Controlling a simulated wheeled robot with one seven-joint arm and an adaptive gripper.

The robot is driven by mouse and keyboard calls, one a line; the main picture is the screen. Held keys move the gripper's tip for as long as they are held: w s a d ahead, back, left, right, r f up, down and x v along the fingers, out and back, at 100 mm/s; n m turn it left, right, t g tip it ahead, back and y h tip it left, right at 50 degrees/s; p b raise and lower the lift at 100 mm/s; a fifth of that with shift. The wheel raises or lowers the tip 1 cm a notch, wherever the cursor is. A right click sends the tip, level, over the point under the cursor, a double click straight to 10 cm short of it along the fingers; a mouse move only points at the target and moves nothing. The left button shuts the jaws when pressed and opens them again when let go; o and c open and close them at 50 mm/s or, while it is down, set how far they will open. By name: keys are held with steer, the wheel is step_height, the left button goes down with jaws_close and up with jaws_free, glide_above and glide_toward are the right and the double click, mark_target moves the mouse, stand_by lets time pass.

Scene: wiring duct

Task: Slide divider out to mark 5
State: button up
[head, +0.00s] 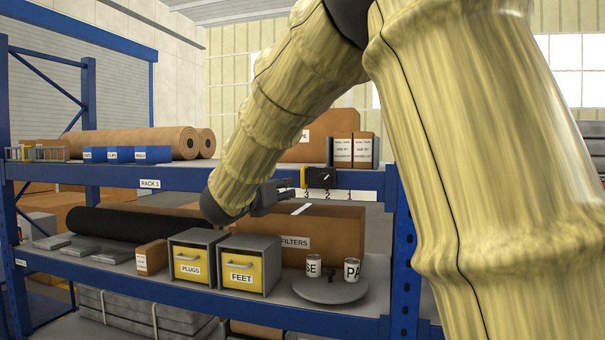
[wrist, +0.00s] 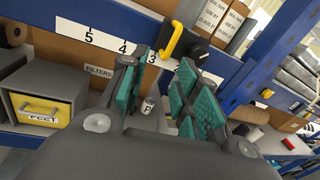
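A yellow upright handle, seemingly the divider's (wrist: 173,40), stands at the shelf's front edge; it also shows in the head view (head: 303,177). Its lower end is close to mark 3 on the white number strip (wrist: 105,38), slightly right of the figure in the wrist view. Marks 5 and 4 lie to its left. My gripper (wrist: 164,60) is open, its teal-padded fingers apart with the handle showing beyond and between the tips. I see no clear contact. In the head view my gripper (head: 275,196) is in front of the beam and hides the strip's left part.
A black box with a dial (head: 321,177) sits just right of the handle, with small cartons (head: 353,151) behind. Below are the FILTERS carton (head: 335,235), yellow-fronted drawers (head: 241,271) and a round tray (head: 331,290) with two cans. A blue upright (head: 404,255) stands right.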

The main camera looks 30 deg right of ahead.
mark_target(302, 174)
steer(key=shift+m, duration=0.9)
steer(key=w+d+r+p, duration=0.1)
steer(key=d+p, duration=0.1)
steer(key=d, duration=0.1)
steer(key=w+d+r+p, duration=0.1)
steer(key=d+p, duration=0.1)
steer(key=d, duration=0.1)
steer(key=w+d+r+p, duration=0.1)
steer(key=w+d+p, duration=0.1)
steer(key=d, duration=0.1)
steer(key=shift+r, duration=0.15)
steer(key=shift+w+d+p, duration=0.2)
steer(key=shift+d+p, duration=0.1)
steer(key=shift+d, duration=0.1)
steer(key=shift+c, duration=0.2)
jaws_close()
